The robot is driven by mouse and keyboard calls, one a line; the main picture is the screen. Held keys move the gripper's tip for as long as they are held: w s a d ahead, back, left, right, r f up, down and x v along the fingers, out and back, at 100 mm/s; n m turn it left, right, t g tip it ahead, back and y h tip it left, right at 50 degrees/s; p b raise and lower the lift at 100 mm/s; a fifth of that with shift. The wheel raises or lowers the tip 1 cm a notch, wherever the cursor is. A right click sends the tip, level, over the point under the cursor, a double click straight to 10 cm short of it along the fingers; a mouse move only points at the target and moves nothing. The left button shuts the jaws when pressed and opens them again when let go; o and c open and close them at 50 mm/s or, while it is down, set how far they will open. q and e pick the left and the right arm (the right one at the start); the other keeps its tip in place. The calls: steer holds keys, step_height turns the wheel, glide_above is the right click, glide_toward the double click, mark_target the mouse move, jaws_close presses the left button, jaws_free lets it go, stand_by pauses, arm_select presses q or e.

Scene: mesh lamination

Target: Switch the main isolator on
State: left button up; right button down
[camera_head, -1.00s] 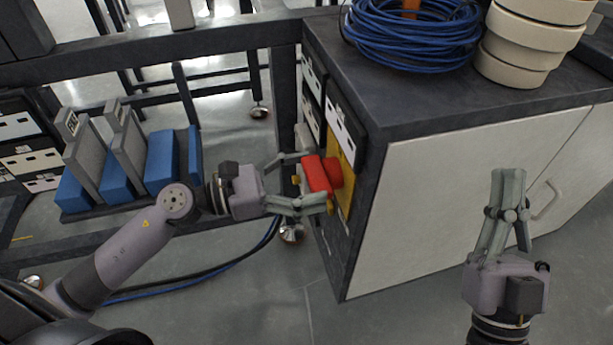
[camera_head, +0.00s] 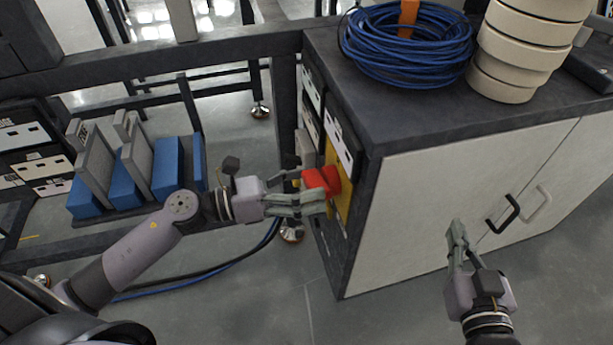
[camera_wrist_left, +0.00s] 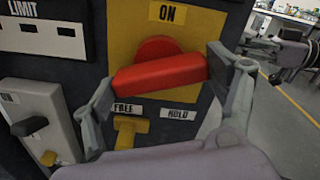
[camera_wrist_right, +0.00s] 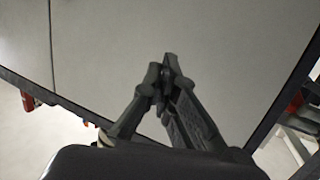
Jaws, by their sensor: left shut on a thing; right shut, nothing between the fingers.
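The isolator's red handle (camera_head: 322,181) sits on a yellow plate (camera_head: 332,157) on the cabinet's left face. In the left wrist view, the red handle (camera_wrist_left: 160,73) lies nearly level, its right end slightly higher, below an "ON" label (camera_wrist_left: 167,13). My left gripper (camera_head: 313,194) is shut on the handle, with one finger at each end in the left wrist view. Labels "FREE" (camera_wrist_left: 127,108) and "HOLD" (camera_wrist_left: 178,115) are below it, with a yellow part (camera_wrist_left: 129,135) under "FREE". My right gripper (camera_head: 457,228) is shut and empty in front of the cabinet doors.
A grey switch box (camera_wrist_left: 38,120) is left of the handle. Blue cable (camera_head: 410,45) and cream rings (camera_head: 522,50) sit on the cabinet top. A rack of blue and grey blocks (camera_head: 165,165) stands at left. Cabinet door handles (camera_head: 503,213) are near my right gripper.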

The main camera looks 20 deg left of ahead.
arm_select(q)
steer(key=n+p, duration=0.2)
steer(key=shift+r+n, duration=0.15)
steer(key=shift+n, duration=0.15)
steer(key=n+p, duration=0.2)
steer(key=shift+n+p, duration=0.3)
steer(key=shift+n, duration=0.4)
steer(key=shift+n+p, duration=0.5)
steer(key=shift+p, duration=0.3)
arm_select(e)
steer(key=s+d+f+g+h, duration=0.2)
steer(key=s+d+f+g, duration=0.1)
steer(key=s+f+g, duration=0.4)
steer(key=s+d+f+g+h, duration=0.1)
steer(key=s+d+f+g, duration=0.3)
steer(key=s, duration=0.6)
arm_select(q)
steer(key=n+p, duration=0.3)
steer(key=shift+n, duration=0.3)
steer(key=n+p, duration=0.2)
steer(key=n, duration=0.1)
steer(key=shift+f, duration=0.2)
arm_select(e)
step_height(320, 180, down, 20)
steer(key=g, duration=0.2)
steer(key=shift+s+a+g, duration=0.25)
steer(key=shift+a+g, duration=0.05)
steer(key=shift+a, duration=0.15)
